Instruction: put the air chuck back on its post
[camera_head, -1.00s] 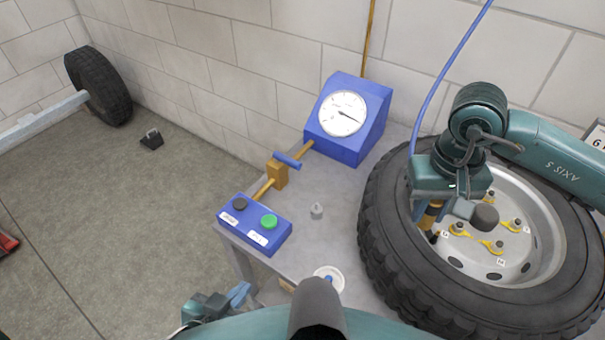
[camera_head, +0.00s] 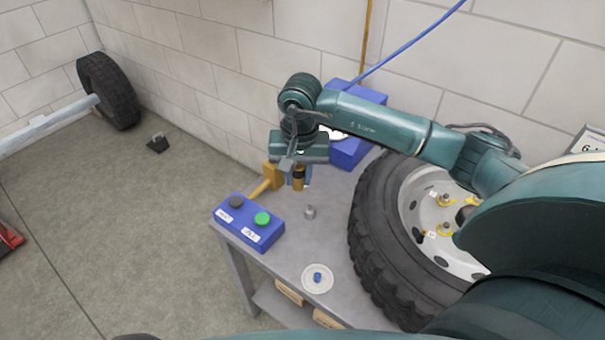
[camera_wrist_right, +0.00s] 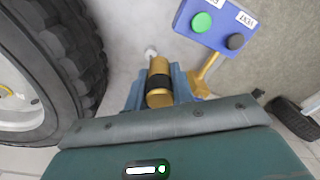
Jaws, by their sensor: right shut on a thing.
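The air chuck (camera_head: 298,180) is a brass piece with a black band, held below my right gripper (camera_head: 298,172) over the bench, clear of the wheel. In the right wrist view the chuck (camera_wrist_right: 159,85) sits between the blue fingers (camera_wrist_right: 158,90), which are shut on it. A small grey post (camera_head: 310,212) stands on the bench, just right of and nearer than the chuck in the head view. The post also shows in the right wrist view (camera_wrist_right: 150,51), beyond the chuck's end. The chuck and post look apart. My left gripper is out of view.
A blue button box (camera_head: 247,222) stands at the bench's left edge, near the brass pipe and valve (camera_head: 270,178). The blue gauge box (camera_head: 352,150) is partly hidden behind my arm. A white dish (camera_head: 317,290) holds a blue cap. The tyre (camera_head: 375,230) bounds the right side.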

